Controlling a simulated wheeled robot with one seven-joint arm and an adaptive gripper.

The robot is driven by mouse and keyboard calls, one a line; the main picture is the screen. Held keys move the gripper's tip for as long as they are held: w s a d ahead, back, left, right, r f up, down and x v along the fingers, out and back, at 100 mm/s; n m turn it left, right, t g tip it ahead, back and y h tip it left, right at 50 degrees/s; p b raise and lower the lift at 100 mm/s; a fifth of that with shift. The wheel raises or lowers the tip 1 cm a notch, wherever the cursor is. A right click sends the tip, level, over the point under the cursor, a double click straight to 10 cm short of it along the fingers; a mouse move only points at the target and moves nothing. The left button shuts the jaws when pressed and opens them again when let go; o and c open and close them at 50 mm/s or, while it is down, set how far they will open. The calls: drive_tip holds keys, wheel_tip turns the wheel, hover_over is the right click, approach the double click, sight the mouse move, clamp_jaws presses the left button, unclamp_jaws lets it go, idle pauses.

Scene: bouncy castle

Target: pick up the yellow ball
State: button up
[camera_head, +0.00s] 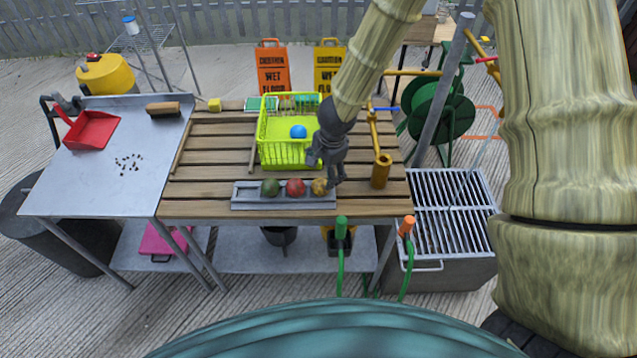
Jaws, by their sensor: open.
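A yellow ball (319,187) with a mottled surface sits on a grey slotted tray (250,203) at the front of the wooden table. It is the rightmost in a row with a red ball (295,187) and a green ball (270,188). My dark grey gripper (335,183) points down just right of the yellow ball and partly overlaps it in the picture. Its jaws are open, with nothing seen between them. I cannot tell whether a finger touches the ball.
Behind the tray, a lime-green basket (283,152) holds a blue ball (298,131). A brass cylinder (381,170) stands right of my gripper. A metal table (95,185) on the left carries a red dustpan (91,130) and a brush (163,109).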

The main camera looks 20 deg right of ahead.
sight(322, 182)
wheel_tip(322, 182, down, 2)
drive_tip(key=shift+d+f+b, duration=0.15)
drive_tip(key=shift+f+b, duration=0.1)
drive_tip(key=shift+b, duration=0.25)
drive_tip(key=shift+w+d+f, duration=0.15)
drive_tip(key=shift+f, duration=0.45)
drive_tip(key=shift+w+a+f+b, duration=0.15)
drive_tip(key=shift+f+b, duration=0.25)
drive_tip(key=shift+f, duration=0.45)
drive_tip(key=shift+w+a+f+b, duration=0.1)
drive_tip(key=shift+w+f+b, duration=0.2)
drive_tip(key=shift+f, duration=0.5)
drive_tip(key=shift+w+a+f+b, duration=0.15)
drive_tip(key=shift+f+b, duration=0.3)
drive_tip(key=shift+f, duration=0.4)
drive_tip(key=shift+c, duration=0.4)
drive_tip(key=c, duration=0.9)
